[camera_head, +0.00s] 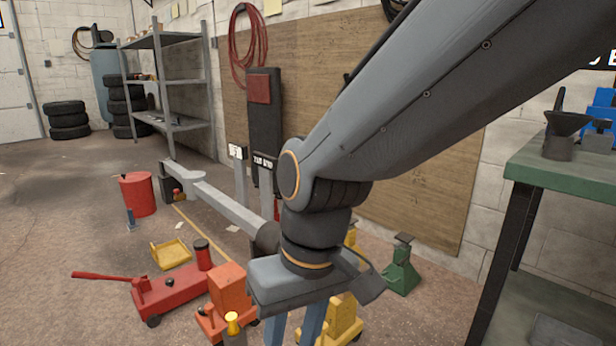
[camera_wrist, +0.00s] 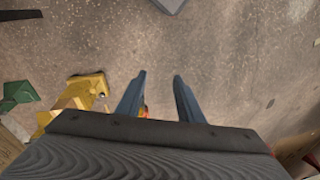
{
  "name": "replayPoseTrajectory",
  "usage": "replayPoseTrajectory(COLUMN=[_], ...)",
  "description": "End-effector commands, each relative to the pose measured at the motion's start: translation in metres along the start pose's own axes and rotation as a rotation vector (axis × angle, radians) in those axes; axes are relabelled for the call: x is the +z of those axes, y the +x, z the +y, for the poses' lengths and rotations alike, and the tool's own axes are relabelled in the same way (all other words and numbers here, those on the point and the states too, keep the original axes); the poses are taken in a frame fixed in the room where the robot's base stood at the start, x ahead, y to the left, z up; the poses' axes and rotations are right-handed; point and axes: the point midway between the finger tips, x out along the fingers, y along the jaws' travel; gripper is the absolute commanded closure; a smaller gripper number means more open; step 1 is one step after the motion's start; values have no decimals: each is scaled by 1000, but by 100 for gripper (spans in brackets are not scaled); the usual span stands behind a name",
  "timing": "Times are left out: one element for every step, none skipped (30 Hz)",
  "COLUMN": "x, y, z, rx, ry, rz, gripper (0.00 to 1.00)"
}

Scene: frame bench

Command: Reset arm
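My arm reaches across the head view from the upper right and bends downward at the wrist. My gripper (camera_wrist: 160,98) shows in the wrist view with its two blue-grey fingers apart, and no held object is seen between them. In the head view the fingers (camera_head: 294,335) point down and are cut off by the bottom edge. The gripper is in front of the yellow stand (camera_head: 343,322) and right of the orange jack (camera_head: 230,290). The yellow stand also shows left of the fingers in the wrist view (camera_wrist: 88,92).
A red floor jack (camera_head: 170,293) and a yellow tray (camera_head: 170,254) lie to the left. A green stand (camera_head: 403,268) is to the right, near a green-topped bench (camera_head: 565,165). A red bin (camera_head: 137,194) and a metal shelf (camera_head: 165,83) stand farther back. Open floor lies at the left.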

Motion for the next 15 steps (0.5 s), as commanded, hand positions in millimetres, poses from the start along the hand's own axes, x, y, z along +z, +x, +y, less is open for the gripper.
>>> replayPoseTrajectory(x=[9,15,21,26,31,38,42,40,40,40,39,39,39,39,39], y=[-2,-2,-3,-3,-3,-4,-4,-10,-14,-17,-20,-24,-27,-30,-34], z=[-3,-4,-6,-7,-8,-10,-11,-9,-7,-6,-5,-2,-1,0,3], rx=[-4,-6,-9,-11,-13,-16,-18,-14,-10,-8,-6,-3,-1,1,5], ry=[2,3,5,8,11,14,17,26,33,38,43,51,56,61,70], rz=[3,3,4,4,4,5,5,3,2,1,1,1,1,1,1], gripper=[66,66,66,66,66,66,66,66,66,66,66,66,66,66,66])
